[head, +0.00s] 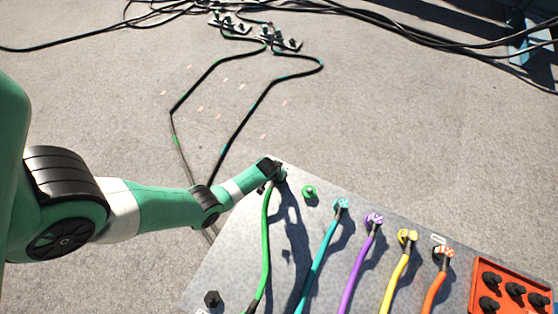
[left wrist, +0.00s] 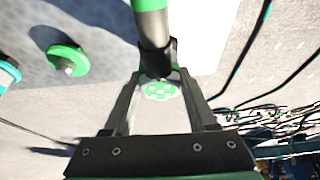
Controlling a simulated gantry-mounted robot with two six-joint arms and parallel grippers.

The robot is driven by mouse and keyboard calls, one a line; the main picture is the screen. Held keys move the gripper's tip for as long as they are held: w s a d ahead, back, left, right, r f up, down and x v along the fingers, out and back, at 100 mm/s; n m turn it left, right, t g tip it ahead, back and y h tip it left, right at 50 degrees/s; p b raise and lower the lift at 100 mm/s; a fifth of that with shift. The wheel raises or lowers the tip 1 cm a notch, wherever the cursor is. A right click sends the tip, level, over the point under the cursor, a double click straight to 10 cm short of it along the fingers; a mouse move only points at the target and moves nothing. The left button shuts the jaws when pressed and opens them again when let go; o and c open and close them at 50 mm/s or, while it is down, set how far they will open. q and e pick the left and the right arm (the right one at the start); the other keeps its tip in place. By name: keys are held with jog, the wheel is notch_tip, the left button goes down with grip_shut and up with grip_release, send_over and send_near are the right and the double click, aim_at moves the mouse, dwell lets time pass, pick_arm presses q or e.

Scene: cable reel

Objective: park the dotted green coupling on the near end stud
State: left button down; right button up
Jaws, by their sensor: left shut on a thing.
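The green coupling, with a dotted green and white face, shows in the left wrist view (left wrist: 160,91) between my left gripper's fingers (left wrist: 165,95). Its green cable (head: 266,235) runs down across the panel in the head view. My left gripper (head: 279,173) is shut on the coupling at the panel's upper left corner. A green round socket (head: 308,192) sits just right of it, empty, and shows in the left wrist view with a pale pin (left wrist: 68,60). A black stud (head: 212,298) stands near the panel's near left edge, beside a partly cut-off label. My right gripper is not in view.
Teal (head: 342,205), purple (head: 374,219), yellow (head: 407,236) and orange (head: 445,252) couplings sit in a row on the grey panel (head: 235,270), their cables running toward the near edge. An orange tray (head: 530,283) with several black plugs is at right. Black cables lie on the floor.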

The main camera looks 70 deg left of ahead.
pick_arm(q)
jog(key=shift+f+b, duration=0.5)
jog(key=shift+b, duration=0.05)
dwell(0.4)
jog(key=shift+c, duration=0.6)
grip_release()
jog(key=shift+r, duration=0.15)
jog(key=p+v, duration=0.8)
jog(key=v, duration=0.2)
jog(key=shift+w+a+r+p, duration=0.1)
jog(key=shift+r+p, duration=0.1)
jog(key=shift+p, duration=0.2)
jog(key=shift+s+d+r+p, duration=0.25)
jog(key=shift+r+p, duration=0.25)
jog(key=shift+p, duration=0.05)
